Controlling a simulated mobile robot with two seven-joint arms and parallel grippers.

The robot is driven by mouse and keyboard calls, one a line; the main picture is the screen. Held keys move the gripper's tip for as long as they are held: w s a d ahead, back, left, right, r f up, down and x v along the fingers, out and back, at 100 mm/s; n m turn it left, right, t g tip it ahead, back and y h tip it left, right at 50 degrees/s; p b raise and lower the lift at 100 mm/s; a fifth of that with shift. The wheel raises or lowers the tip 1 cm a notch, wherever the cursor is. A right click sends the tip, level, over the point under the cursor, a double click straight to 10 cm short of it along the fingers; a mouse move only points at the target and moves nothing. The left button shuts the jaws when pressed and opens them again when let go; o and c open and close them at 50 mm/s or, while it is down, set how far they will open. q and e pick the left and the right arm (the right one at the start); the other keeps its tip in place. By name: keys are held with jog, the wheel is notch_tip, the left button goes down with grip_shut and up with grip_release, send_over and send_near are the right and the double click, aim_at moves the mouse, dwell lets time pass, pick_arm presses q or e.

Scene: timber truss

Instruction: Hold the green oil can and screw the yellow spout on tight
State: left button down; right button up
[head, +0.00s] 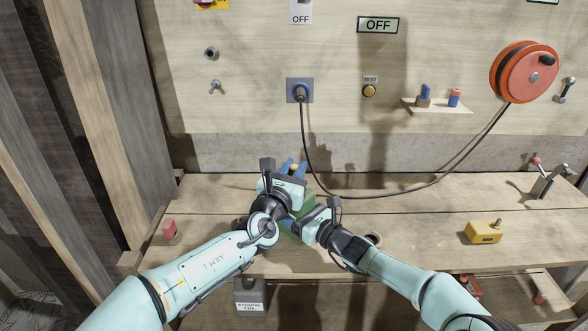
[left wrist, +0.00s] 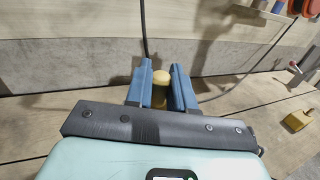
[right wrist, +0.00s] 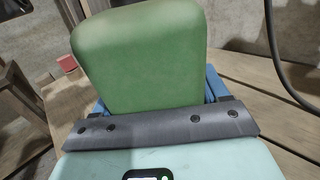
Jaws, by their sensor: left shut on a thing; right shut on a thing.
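The green oil can (head: 307,202) stands on the workbench, mostly hidden behind my grippers in the head view. It fills the upper middle of the right wrist view (right wrist: 140,60). My right gripper (head: 294,224) is shut on the can, its blue fingers at either side of the body. The yellow spout (left wrist: 160,88) stands between the blue fingers of my left gripper (head: 289,168), with its rounded tip showing. My left gripper is shut on it above the can. The joint between spout and can is hidden, so I cannot tell how tightly it sits.
A yellow box-like thing (head: 483,232) lies on the bench (head: 420,215) at right, and a red block (head: 170,230) at left. A black cable (head: 304,140) hangs from the wall socket behind my grippers to the orange reel (head: 523,72).

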pick_arm(q)
jog(key=shift+a+f+m+h, duration=0.1)
jog(key=shift+a+m+h, duration=0.15)
jog(key=shift+h, duration=0.25)
jog(key=shift+d+f+m+g+h, duration=0.3)
jog(key=shift+f+m+g+h, duration=0.05)
jog(key=shift+g+h, duration=0.05)
jog(key=shift+a+r+m+g+h, duration=0.15)
jog(key=shift+m+g+h, duration=0.2)
jog(key=shift+h, duration=0.25)
jog(key=shift+a+r+m+g+h, duration=0.1)
jog(key=shift+m+g+h, duration=0.15)
jog(key=shift+m+h, duration=0.3)
jog(key=m+g+h, duration=0.3)
jog(key=g+h, duration=0.1)
jog(key=shift+r+m+h, duration=0.1)
jog(key=shift+m+h, duration=0.15)
jog(key=shift+m, duration=0.05)
jog(key=shift+m+g+h, duration=0.3)
jog(key=shift+m+g, duration=0.1)
jog(key=shift+g, duration=0.1)
jog(key=c, duration=0.9)
grip_release()
